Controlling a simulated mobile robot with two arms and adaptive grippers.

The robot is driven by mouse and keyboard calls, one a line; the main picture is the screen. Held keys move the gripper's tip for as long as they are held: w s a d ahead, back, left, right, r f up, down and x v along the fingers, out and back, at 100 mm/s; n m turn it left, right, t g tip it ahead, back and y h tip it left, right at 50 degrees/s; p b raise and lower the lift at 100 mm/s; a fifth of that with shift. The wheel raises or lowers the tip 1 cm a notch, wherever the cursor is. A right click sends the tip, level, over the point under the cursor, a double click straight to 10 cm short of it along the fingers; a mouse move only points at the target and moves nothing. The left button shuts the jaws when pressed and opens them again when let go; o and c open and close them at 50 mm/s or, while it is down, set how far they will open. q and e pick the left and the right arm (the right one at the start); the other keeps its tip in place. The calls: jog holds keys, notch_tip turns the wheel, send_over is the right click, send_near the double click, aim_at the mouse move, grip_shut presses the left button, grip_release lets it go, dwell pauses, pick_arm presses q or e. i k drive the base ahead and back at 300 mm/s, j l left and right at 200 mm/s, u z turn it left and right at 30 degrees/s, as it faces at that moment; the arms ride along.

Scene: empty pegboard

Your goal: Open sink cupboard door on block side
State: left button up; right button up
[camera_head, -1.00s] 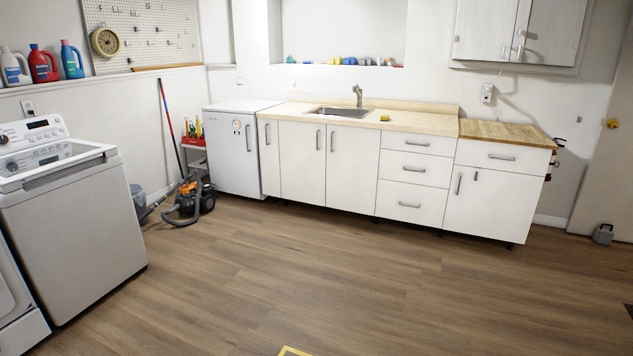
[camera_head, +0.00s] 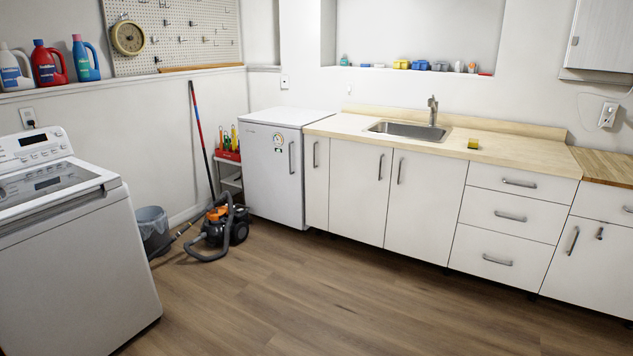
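The sink (camera_head: 407,130) is set in a pale wooden counter (camera_head: 345,124). Below it are two white cupboard doors side by side, a left door (camera_head: 346,190) and a right door (camera_head: 424,205). Both are shut, with vertical metal handles near their shared edge: the left handle (camera_head: 380,167) and the right handle (camera_head: 400,171). A small yellow-green block (camera_head: 473,143) lies on the counter to the right of the sink, on the right door's side. Neither of my grippers shows in the view.
Drawers (camera_head: 511,216) stand right of the sink doors, and a narrow door (camera_head: 315,184) and small white fridge (camera_head: 273,168) stand left. A vacuum cleaner (camera_head: 222,224), bin (camera_head: 153,228) and washing machine (camera_head: 75,252) are at the left. The wooden floor (camera_head: 350,306) before the cupboards is clear.

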aim_at(426, 193)
jog(key=i, duration=2.25)
